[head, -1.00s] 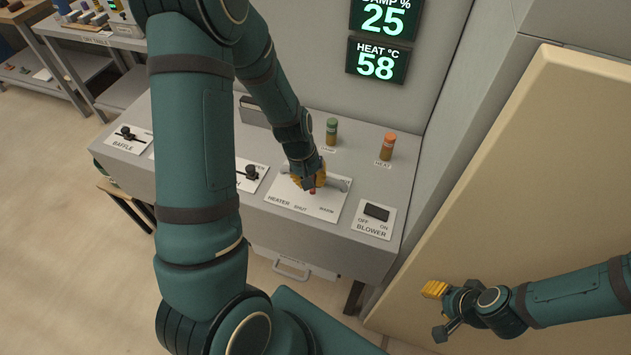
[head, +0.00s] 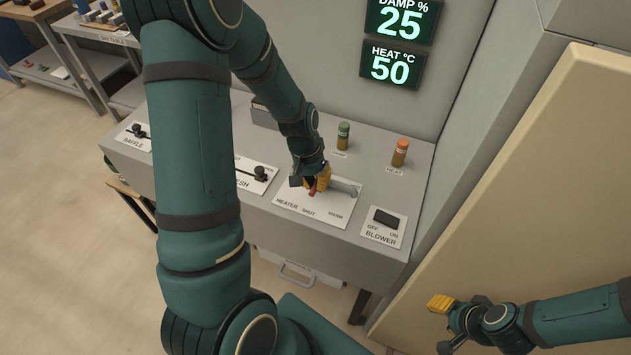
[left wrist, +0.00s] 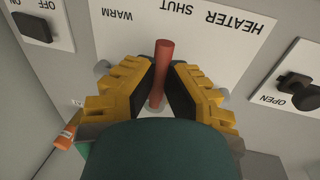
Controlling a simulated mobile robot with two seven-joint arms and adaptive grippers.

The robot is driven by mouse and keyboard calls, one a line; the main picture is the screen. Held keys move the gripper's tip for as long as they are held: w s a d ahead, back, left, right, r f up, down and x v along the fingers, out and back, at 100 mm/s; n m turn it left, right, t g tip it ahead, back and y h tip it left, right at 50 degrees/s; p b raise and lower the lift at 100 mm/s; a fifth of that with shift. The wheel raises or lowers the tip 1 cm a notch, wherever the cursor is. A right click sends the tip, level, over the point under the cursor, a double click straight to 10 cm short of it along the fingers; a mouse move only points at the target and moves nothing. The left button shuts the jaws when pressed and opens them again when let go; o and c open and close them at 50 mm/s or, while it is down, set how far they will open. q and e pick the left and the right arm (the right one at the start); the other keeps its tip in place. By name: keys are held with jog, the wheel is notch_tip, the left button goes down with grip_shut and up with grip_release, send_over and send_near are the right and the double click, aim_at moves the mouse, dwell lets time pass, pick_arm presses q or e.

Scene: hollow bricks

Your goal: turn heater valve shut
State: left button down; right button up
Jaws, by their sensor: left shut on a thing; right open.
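The heater valve's red handle (left wrist: 162,72) stands between the two yellow-backed fingers of my left gripper (left wrist: 160,82), which is shut on it. In the left wrist view the handle points close to the SHUT mark, slightly toward the WARM side. In the head view my left gripper (head: 316,186) is low over the white heater plate (head: 322,212), and the red handle (head: 312,188) shows partly below the fingers. The valve's base is mostly hidden. My right gripper (head: 443,325) is open and empty, beside the tan panel at the lower right.
The blower switch (head: 386,217) is right of the heater plate. A slider knob (head: 261,173) is to its left. Green (head: 343,135) and orange (head: 400,152) indicators stand behind. The wall display (head: 392,66) reads HEAT 50 and DAMP 25. A tan panel (head: 530,190) stands at right.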

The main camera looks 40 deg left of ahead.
pick_arm(q)
jog(key=shift+s+f, duration=0.15)
jog(key=shift+s, duration=0.05)
jog(key=c, duration=1)
grip_release()
jog(key=shift+w, duration=0.1)
jog(key=shift+o, duration=0.2)
jog(key=shift+r, duration=0.2)
jog(key=shift+w+a+r, duration=0.1)
jog(key=shift+r, duration=0.15)
notch_tip(320, 180, up, 11)
jog(key=a, duration=0.2)
jog(key=shift+s, duration=0.3)
